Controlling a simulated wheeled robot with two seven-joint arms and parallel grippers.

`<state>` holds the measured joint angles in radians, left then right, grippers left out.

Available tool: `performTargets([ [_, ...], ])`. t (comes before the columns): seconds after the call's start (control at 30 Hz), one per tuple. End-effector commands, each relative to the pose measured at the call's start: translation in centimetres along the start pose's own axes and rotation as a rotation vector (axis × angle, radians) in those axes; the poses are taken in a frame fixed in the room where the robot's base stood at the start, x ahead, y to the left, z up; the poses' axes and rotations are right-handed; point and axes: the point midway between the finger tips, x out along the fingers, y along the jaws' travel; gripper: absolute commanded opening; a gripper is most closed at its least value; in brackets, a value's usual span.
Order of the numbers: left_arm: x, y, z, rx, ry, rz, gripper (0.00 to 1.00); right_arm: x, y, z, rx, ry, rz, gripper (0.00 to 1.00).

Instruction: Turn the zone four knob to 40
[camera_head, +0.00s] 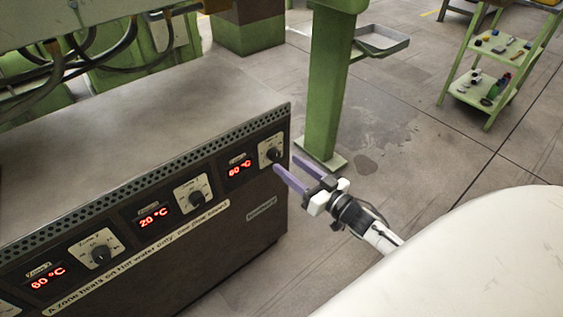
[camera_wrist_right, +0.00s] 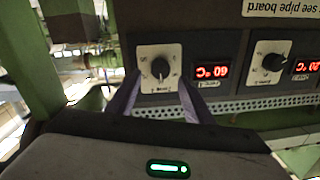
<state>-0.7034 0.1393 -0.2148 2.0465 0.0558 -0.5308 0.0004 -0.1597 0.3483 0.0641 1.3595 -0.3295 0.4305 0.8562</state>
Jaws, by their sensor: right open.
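The zone four knob (camera_head: 272,155) is the black dial on a pale plate at the right end of the dark control box. Its red display (camera_head: 239,168) to the left reads 60 °C. The wrist view is upside down and shows the same knob (camera_wrist_right: 160,68) beside its 60 °C display (camera_wrist_right: 212,72). My right gripper (camera_head: 287,163) is open, its two purple fingers pointing at the knob plate. In the wrist view the fingers (camera_wrist_right: 159,84) stand to either side of the knob, apparently not touching it. My left gripper is not in view.
Another knob (camera_head: 192,194) with a 20 °C display (camera_head: 154,217) and a further knob (camera_head: 101,254) sit left on the control box (camera_head: 190,250). A green post (camera_head: 335,80) stands behind my right gripper. A green shelf trolley (camera_head: 490,75) is at the back right. Floor between is open.

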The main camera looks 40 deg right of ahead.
Motion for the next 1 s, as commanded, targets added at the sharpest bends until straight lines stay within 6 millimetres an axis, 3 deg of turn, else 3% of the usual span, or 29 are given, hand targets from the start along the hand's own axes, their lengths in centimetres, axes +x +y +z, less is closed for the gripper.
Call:
performTargets([
  [0.23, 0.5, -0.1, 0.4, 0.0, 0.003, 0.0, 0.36, 3.6, 0.0, 0.1, 0.0, 0.0, 0.001, 0.47],
  [0.63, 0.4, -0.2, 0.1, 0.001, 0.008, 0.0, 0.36, 4.3, 0.0, 0.1, -0.001, -0.001, 0.001, 0.47],
  [0.87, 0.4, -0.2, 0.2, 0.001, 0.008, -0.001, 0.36, 4.3, 0.0, 0.1, -0.001, -0.001, 0.001, 0.08],
  [1.0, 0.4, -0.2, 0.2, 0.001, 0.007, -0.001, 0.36, 4.3, 0.0, 0.1, -0.003, -0.001, 0.0, 0.06],
])
